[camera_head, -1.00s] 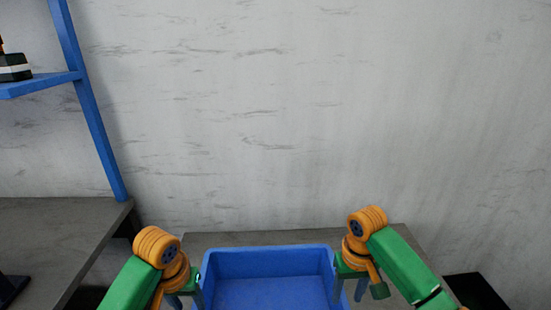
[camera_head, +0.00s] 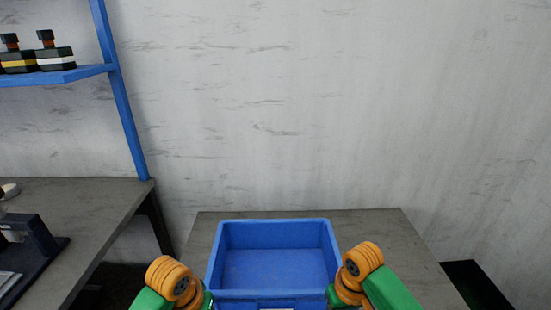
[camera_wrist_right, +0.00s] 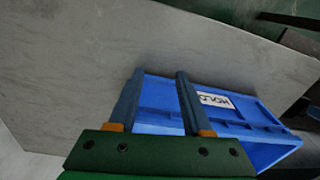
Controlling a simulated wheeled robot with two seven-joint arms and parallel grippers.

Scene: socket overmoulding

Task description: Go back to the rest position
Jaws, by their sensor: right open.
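My right arm's orange and green wrist (camera_head: 362,262) is at the right side of the blue bin in the head view; its fingers are hidden there. In the right wrist view my right gripper (camera_wrist_right: 155,98) shows two separated fingers with nothing between them, open beside the bin's outer wall. My left arm's orange wrist (camera_head: 172,280) is at the bin's lower left; its fingers are out of sight.
An empty blue bin (camera_head: 275,226) stands on a grey table (camera_head: 385,228). It has a white label (camera_wrist_right: 215,100). Another grey table (camera_head: 90,200) is at the left with a dark fixture (camera_head: 35,240). A blue shelf (camera_head: 85,72) above holds dark parts (camera_head: 55,55).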

